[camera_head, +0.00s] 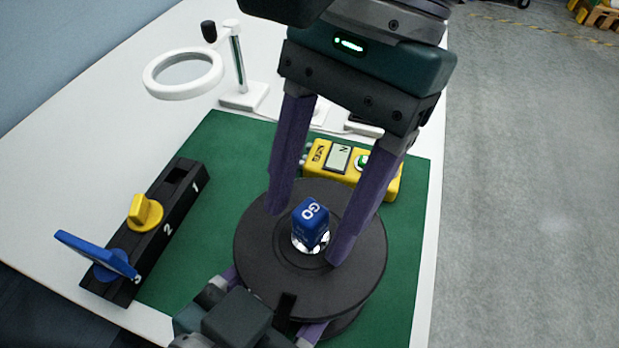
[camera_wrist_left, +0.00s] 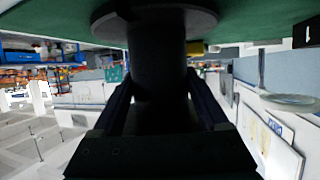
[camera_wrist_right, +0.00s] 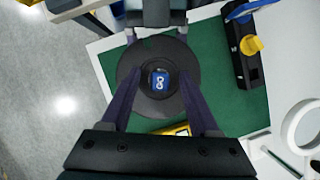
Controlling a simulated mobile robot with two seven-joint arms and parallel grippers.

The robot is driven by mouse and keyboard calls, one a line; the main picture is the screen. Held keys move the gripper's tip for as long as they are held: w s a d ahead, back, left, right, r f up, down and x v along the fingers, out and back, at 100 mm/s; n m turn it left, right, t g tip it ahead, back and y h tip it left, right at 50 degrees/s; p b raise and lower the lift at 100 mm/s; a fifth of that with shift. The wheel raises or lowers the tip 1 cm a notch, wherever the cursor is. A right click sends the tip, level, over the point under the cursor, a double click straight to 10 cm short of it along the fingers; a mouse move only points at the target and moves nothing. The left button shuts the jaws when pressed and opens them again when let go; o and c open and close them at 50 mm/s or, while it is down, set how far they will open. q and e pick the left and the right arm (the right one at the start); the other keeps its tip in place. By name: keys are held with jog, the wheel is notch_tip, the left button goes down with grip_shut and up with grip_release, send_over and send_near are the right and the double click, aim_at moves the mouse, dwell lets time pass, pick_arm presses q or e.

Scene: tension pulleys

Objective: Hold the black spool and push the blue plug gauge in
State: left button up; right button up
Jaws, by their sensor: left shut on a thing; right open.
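The black spool (camera_head: 255,255) stands upright on the green mat, its wide round flange facing up. The blue plug gauge (camera_head: 311,222), marked GO, stands in the spool's centre hole, with a silver collar showing at the flange; how deep it sits is hidden. My left gripper (camera_head: 270,310) is shut on the spool's narrow body below the flange, seen in the left wrist view (camera_wrist_left: 160,82). My right gripper (camera_head: 305,236) points down, open, with one finger on each side of the blue gauge. In the right wrist view the gauge (camera_wrist_right: 160,84) shows between the fingers, apart from both.
A black rack (camera_head: 160,230) numbered 1 to 3 stands left, holding a yellow-handled piece (camera_head: 145,212) and a blue-handled piece (camera_head: 95,252); slot 1 is empty. A yellow meter (camera_head: 390,185) sits behind the spool. A white ring magnifier (camera_head: 183,92) stands at the back left.

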jog(key=v, duration=1.1)
pick_arm(q)
jog(key=o, duration=1.5)
jog(key=shift+s, duration=0.1)
